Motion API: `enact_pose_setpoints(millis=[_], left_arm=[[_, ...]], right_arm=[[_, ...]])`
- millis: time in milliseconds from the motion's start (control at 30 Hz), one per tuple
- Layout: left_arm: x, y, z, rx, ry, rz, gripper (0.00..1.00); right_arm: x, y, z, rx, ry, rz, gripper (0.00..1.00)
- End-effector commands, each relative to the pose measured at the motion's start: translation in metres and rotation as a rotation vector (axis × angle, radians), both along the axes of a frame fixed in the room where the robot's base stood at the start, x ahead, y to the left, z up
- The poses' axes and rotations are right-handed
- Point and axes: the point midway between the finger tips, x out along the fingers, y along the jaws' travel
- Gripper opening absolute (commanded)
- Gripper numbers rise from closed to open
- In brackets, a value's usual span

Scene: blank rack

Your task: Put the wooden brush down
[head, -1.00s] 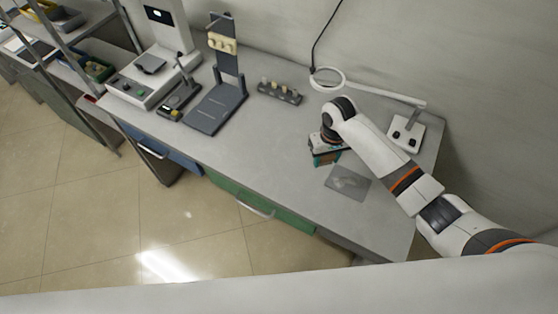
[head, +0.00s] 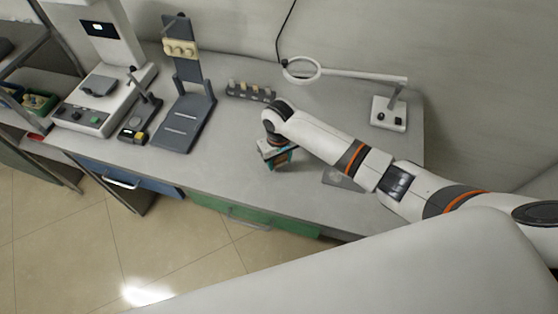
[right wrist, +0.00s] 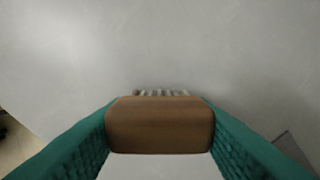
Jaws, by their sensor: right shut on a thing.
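The wooden brush (right wrist: 160,125) is a brown block with pale bristles showing at its far side in the right wrist view. My right gripper (right wrist: 160,130) has its two teal fingers on either side of the block and is shut on it. In the head view my right gripper (head: 277,157) is over the grey bench top, and the brush there is mostly hidden by the gripper and hand. I cannot tell whether the bristles touch the bench. My left gripper is not in view.
The grey bench (head: 235,165) has free room left of and in front of the gripper. A flat grey plate (head: 342,178) lies right of it, partly under my arm. A peg rack (head: 249,92), a magnifier lamp (head: 388,112) and a dark stand (head: 184,122) stand around.

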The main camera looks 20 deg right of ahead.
Motion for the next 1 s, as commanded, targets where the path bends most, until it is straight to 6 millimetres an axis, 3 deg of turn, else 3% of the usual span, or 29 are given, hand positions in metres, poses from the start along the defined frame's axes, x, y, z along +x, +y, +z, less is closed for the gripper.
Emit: enact_pose_setpoints(millis=[133,500,533,633,1000], left_arm=[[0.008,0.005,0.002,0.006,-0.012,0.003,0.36],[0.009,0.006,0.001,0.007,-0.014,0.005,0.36],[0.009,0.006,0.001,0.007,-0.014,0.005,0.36],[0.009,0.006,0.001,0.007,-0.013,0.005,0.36],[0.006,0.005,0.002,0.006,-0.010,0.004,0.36]], right_arm=[[0.000,0.000,-0.015,0.000,0.000,0.001,0.28],[0.000,0.000,-0.020,0.000,0.000,0.000,0.28],[0.000,0.000,-0.020,0.000,0.000,0.000,0.50],[0.000,0.000,-0.019,0.000,0.000,0.000,0.66],[0.000,0.000,-0.014,0.000,-0.002,0.001,0.69]])
